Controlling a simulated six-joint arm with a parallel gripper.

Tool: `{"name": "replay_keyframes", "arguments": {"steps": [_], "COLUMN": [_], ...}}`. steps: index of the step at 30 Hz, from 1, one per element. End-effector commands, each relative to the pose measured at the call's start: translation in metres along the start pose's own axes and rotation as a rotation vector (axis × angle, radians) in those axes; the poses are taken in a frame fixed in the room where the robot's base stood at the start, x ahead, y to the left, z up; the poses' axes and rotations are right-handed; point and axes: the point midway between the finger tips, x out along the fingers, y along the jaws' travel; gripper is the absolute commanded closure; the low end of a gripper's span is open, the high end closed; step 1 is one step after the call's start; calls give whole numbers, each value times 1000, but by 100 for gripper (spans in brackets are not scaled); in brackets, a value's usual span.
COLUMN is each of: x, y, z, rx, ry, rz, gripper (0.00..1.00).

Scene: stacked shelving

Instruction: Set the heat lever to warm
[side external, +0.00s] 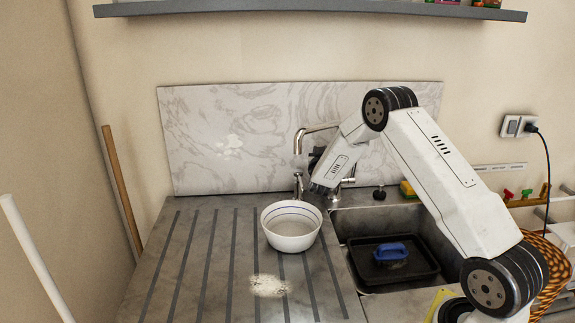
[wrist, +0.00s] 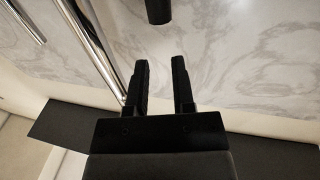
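A chrome tap (side external: 299,143) stands behind the sink, in front of the marbled splashback. It is partly hidden by my arm. I cannot clearly make out a heat lever in the side view. In the wrist view a dark cylinder (wrist: 158,11) sits beyond the fingertips, cut off by the top edge; it may be the lever's handle. My gripper (wrist: 161,63) is open, with an empty gap between its two black fingers. The cylinder is roughly in line with that gap and apart from the fingers. A chrome pipe (wrist: 92,40) runs close to the left finger.
A white bowl (side external: 291,240) stands on the ribbed drainboard (side external: 190,285). A black tray (side external: 385,270) with a blue brush (side external: 391,252) lies in the sink. A yellow sponge (side external: 407,188) and a black knob (side external: 379,194) sit on the rear rim. The drainboard's left is clear.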

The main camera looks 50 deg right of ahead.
Motion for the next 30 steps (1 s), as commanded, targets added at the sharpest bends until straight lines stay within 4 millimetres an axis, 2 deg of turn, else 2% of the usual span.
{"name": "replay_keyframes", "arguments": {"steps": [1, 2, 3, 8, 13, 21, 30], "x": [0, 0, 0, -2, -10, -42, -66], "y": [0, 1, 2, 7, 14, 16, 9], "z": [-1, -1, -2, -5, -11, -22, -31], "rx": [0, 0, -1, -3, 7, 71, 132], "ry": [-5, -10, -20, -99, -248, -528, -668], "rz": [2, 3, 6, 22, 35, -10, -80], "gripper": [88, 97, 100, 100, 100, 100, 100]}}
